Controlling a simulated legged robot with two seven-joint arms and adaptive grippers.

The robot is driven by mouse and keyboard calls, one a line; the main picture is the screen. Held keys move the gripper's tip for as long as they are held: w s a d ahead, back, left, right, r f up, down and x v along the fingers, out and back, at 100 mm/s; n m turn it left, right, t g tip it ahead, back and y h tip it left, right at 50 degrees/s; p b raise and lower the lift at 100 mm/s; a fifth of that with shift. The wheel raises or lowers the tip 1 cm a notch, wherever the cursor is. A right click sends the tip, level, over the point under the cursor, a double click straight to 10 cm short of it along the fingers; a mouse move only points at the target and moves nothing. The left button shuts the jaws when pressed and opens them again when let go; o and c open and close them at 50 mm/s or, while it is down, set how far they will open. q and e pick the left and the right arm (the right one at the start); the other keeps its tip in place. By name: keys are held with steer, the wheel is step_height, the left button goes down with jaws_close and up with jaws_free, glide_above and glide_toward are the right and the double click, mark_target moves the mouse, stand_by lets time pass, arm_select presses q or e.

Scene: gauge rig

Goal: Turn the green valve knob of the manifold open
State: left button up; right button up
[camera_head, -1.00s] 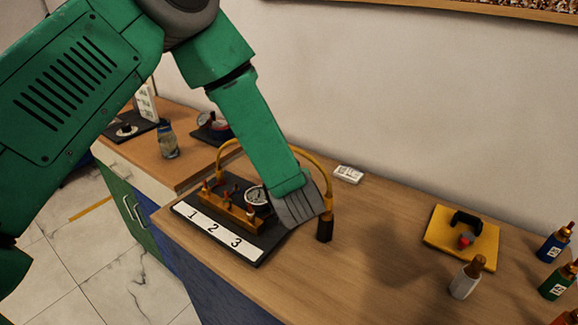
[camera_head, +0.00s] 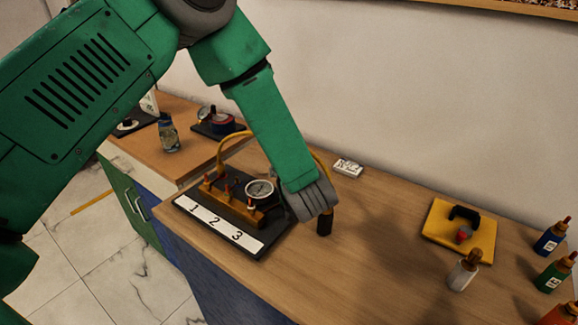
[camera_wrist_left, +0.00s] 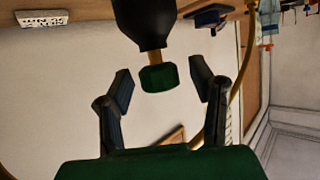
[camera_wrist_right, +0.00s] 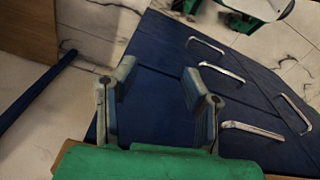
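The green valve knob (camera_wrist_left: 158,78) sits on a brass stem above a black body (camera_wrist_left: 142,22) in the left wrist view. In the head view the black body (camera_head: 325,224) stands on the table and my left gripper (camera_head: 322,200) hides the knob. My left gripper (camera_wrist_left: 162,82) is open, with one finger on each side of the knob and a gap on both sides. The manifold (camera_head: 228,208), with a round gauge (camera_head: 260,189), stands on a black base to the left. My right gripper (camera_wrist_right: 157,78) is open and empty, outside the head view.
A yellow pad (camera_head: 483,240) with a black part lies to the right, near a white bottle (camera_head: 461,275) and several coloured bottles. A yellow hose (camera_head: 222,148) arches behind the manifold. Blue cabinet fronts (camera_wrist_right: 240,85) with metal handles show in the right wrist view.

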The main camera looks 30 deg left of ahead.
arm_select(q)
steer(key=shift+d+r, duration=0.1)
steer(key=shift+d, duration=0.1)
steer(key=v, duration=1.1)
steer(key=shift+s+d, duration=0.2)
steer(key=shift+s, duration=0.1)
steer(key=shift+a, duration=0.1)
